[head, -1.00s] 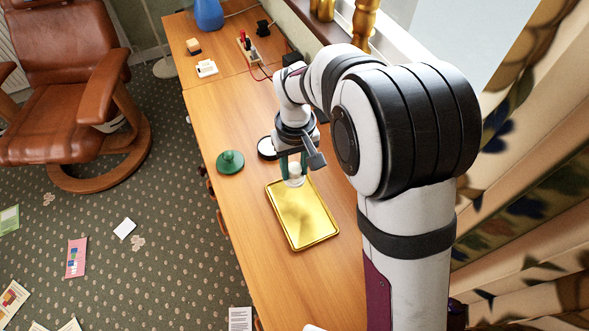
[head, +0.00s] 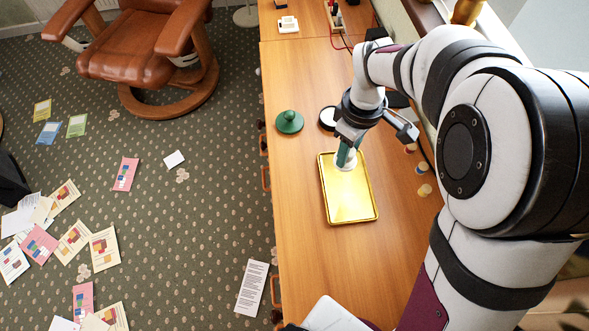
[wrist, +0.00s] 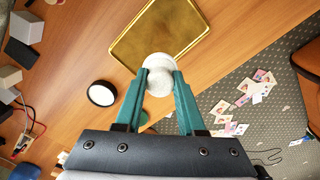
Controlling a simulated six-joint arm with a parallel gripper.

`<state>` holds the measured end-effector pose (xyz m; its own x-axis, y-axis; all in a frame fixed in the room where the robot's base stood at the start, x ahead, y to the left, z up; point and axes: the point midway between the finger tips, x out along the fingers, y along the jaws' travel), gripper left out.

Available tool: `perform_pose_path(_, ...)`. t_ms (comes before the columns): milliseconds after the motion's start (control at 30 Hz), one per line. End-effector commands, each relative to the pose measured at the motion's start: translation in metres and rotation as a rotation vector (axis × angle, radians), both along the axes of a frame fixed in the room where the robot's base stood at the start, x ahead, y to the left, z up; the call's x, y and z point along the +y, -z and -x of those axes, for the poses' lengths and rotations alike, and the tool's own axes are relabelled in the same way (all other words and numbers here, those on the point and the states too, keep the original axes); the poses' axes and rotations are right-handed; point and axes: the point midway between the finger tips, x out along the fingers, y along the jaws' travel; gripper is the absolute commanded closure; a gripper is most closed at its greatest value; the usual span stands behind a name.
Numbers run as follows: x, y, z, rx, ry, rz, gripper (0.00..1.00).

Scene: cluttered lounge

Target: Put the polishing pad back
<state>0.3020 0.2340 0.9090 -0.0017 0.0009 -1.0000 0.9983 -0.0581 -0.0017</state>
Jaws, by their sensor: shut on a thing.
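My gripper (head: 347,155) is shut on a white, round, knobbed thing (wrist: 159,66), which I take to be the polishing pad. In the wrist view both teal fingers close on its knob, and its wider disc faces away from me. The pad also shows in the head view (head: 346,164), at the back edge of a shallow gold tray (head: 350,205). The tray also shows in the wrist view (wrist: 140,45), with bare surface. I cannot tell whether the pad touches the tray.
A green knobbed disc (head: 289,122) and a black-rimmed round piece with a pale top (wrist: 102,93) are on the wooden desk (head: 300,220) near the gripper. Small round pieces (head: 422,168) lie right of the tray. The desk left of the tray is clear.

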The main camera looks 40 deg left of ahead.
Motion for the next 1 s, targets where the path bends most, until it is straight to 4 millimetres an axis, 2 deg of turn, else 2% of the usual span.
perform_pose_path(67,0.008,0.004,0.006,0.001,-0.058,0.002,1.00)
perform_pose_path(300,0.074,0.047,0.033,0.002,-0.068,0.003,1.00)
perform_pose_path(433,0.099,0.064,0.043,0.000,-0.064,0.001,1.00)
perform_pose_path(533,0.106,0.072,0.046,0.001,-0.062,0.003,1.00)
perform_pose_path(733,0.107,0.107,0.046,0.001,-0.059,0.002,1.00)
perform_pose_path(1000,0.107,0.109,0.046,-0.001,-0.060,0.000,1.00)
